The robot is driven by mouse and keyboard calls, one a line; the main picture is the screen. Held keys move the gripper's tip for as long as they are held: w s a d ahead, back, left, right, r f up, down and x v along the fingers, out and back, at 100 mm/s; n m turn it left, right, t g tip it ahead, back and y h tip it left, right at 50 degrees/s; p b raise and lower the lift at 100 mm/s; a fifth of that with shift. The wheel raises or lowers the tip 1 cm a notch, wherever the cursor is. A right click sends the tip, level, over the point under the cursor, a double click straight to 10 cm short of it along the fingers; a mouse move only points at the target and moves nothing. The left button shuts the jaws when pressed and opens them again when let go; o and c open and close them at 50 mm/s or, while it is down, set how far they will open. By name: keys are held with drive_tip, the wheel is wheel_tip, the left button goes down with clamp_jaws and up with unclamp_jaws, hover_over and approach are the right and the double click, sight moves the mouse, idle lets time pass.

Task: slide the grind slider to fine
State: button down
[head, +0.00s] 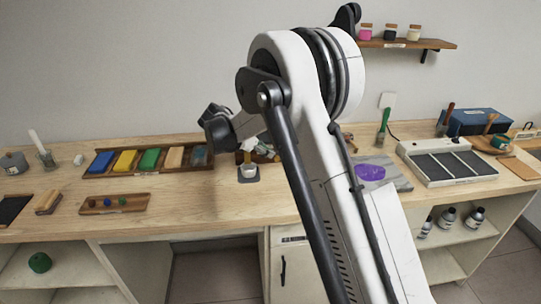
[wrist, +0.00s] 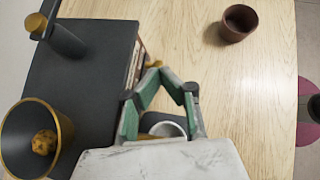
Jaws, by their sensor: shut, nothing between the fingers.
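In the wrist view a dark box-shaped machine (wrist: 82,70), which looks like the grinder, stands at the left. A gold-rimmed dark cup (wrist: 30,135) with an orange lump inside is at its lower left. A pale panel with fine marks (wrist: 135,62) runs along its right side. A small gold knob (wrist: 155,63), perhaps the grind slider, shows at that side. My gripper (wrist: 158,72), with green fingers, is shut and empty, its tips by the knob; I cannot tell if they touch.
A white cup (wrist: 168,130) stands below my fingers. A brown cup (wrist: 238,22) stands on the wooden bench to the right. In the head view a tray of coloured blocks (head: 150,159) lies left of my arm. A grey panelled box (head: 447,163) is to the right.

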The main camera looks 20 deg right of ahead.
drive_tip(key=v, duration=1)
drive_tip(key=s+d+r+m+t+y, duration=0.1)
drive_tip(key=s+d+r+m+y, duration=0.3)
drive_tip(key=s, duration=0.6)
drive_tip(key=s+d+r+m+t+y, duration=0.1)
drive_tip(key=s+d+r+m, duration=0.1)
drive_tip(key=s+r+m, duration=0.55)
drive_tip(key=s+f+m+t+y, duration=0.2)
drive_tip(key=s+f+m, duration=0.1)
drive_tip(key=s, duration=0.8)
drive_tip(key=s+f+m+t+y, duration=0.2)
drive_tip(key=s+m, duration=0.3)
drive_tip(key=s, duration=0.6)
drive_tip(key=shift+s+a+f, duration=0.15)
drive_tip(key=shift+s+f, duration=0.15)
drive_tip(key=shift+f, duration=0.5)
